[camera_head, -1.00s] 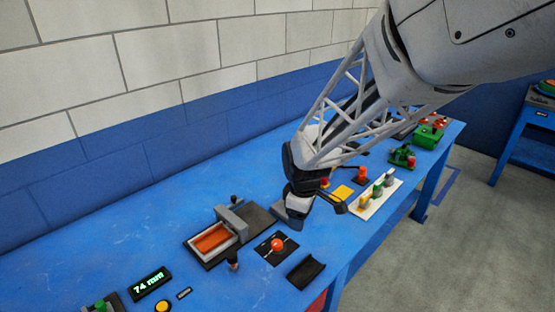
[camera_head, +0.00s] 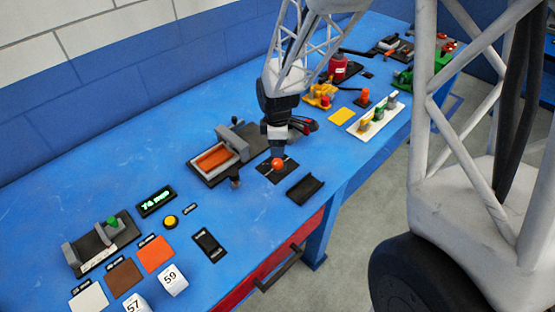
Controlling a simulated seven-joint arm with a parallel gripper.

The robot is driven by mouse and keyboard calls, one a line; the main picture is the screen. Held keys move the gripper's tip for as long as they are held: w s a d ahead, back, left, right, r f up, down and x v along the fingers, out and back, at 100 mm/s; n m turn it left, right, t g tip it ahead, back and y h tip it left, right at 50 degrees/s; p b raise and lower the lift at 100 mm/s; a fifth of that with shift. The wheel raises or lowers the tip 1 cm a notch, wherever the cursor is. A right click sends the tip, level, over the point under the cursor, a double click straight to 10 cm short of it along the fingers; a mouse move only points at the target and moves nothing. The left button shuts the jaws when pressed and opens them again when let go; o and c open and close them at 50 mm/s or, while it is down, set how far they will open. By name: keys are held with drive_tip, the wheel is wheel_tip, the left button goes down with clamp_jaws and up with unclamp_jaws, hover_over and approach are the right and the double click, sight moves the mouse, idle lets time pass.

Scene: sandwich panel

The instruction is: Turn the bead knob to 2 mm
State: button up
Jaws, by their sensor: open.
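An orange-red round knob (camera_head: 278,163) sits on a small black plate (camera_head: 269,175) with pale marks, near the middle of the blue bench. No 2 mm label is readable, and I cannot tell for sure that it is the bead knob. My gripper (camera_head: 278,152) points down right over this knob and is open. Its fingers hide part of the knob's top and the plate behind it. I cannot tell whether they touch the knob.
A grey clamp frame (camera_head: 231,141) with an orange slab stands left of the knob. A black channel piece (camera_head: 305,190) lies to its front right. A green-lit display (camera_head: 156,202), yellow button (camera_head: 170,222) and numbered white cubes (camera_head: 172,280) are at front left.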

sight(277, 162)
drive_tip(key=shift+f, duration=0.2)
drive_tip(key=shift+f, duration=3.75)
drive_tip(key=shift+c, duration=0.3)
drive_tip(key=c, duration=0.9)
drive_tip(key=shift+o, duration=0.2)
